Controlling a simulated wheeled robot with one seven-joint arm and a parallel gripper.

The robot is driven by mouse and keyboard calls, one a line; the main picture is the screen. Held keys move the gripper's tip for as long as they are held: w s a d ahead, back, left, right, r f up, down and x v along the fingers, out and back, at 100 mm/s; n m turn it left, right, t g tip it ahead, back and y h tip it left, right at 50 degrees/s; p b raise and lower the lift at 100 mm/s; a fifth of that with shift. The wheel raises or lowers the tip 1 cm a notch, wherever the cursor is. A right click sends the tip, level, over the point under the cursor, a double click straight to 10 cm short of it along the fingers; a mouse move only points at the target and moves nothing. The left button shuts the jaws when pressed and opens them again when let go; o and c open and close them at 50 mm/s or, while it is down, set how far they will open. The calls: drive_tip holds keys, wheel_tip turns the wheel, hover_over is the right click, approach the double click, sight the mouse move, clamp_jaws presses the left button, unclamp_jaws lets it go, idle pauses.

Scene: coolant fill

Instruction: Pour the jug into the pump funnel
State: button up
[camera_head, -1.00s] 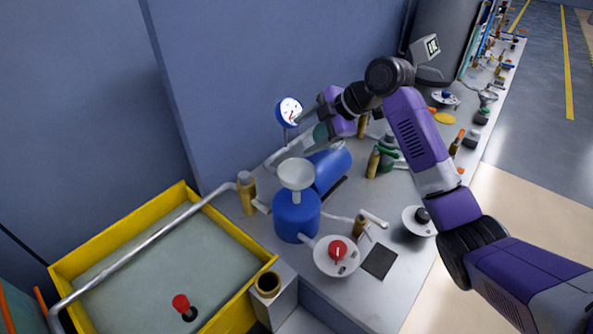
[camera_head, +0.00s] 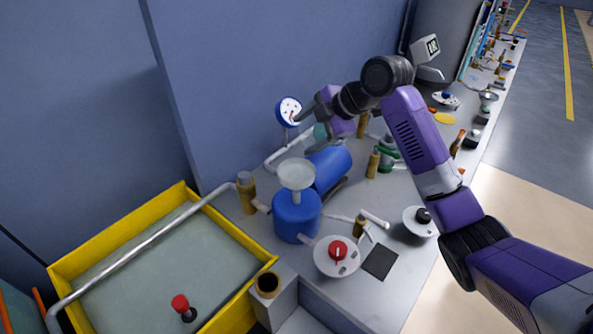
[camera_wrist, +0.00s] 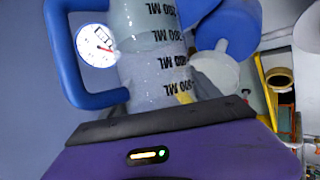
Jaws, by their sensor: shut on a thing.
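A clear jug (camera_wrist: 153,65) with black ML marks and a blue handle (camera_wrist: 97,99) fills the middle of the wrist view. Its marks read upside down there. My gripper (camera_head: 318,118) is shut on it, above the bench; in the head view the jug is hard to make out behind the fingers. The white pump funnel (camera_head: 297,174) stands upright on the blue pump (camera_head: 297,216), in front of and below my gripper. The funnel also shows beside the jug in the wrist view (camera_wrist: 217,73). I cannot tell whether liquid is flowing.
A round gauge (camera_head: 289,111) stands right by my gripper, near the wall. A blue motor cylinder (camera_head: 329,167) lies behind the funnel. A red knob (camera_head: 337,251) is on the bench in front. A yellow-rimmed tank (camera_head: 262,247) is at left.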

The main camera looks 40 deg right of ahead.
drive_tip(key=shift+a+r+n+t+h+b, duration=0.15)
drive_tip(key=shift+r+n+h+b, duration=0.15)
drive_tip(key=shift+h+b, duration=0.35)
drive_tip(key=shift+a+r+n+t+h+b, duration=0.2)
drive_tip(key=shift+n+h+b, duration=0.1)
drive_tip(key=shift+h+b, duration=0.3)
idle(2.4)
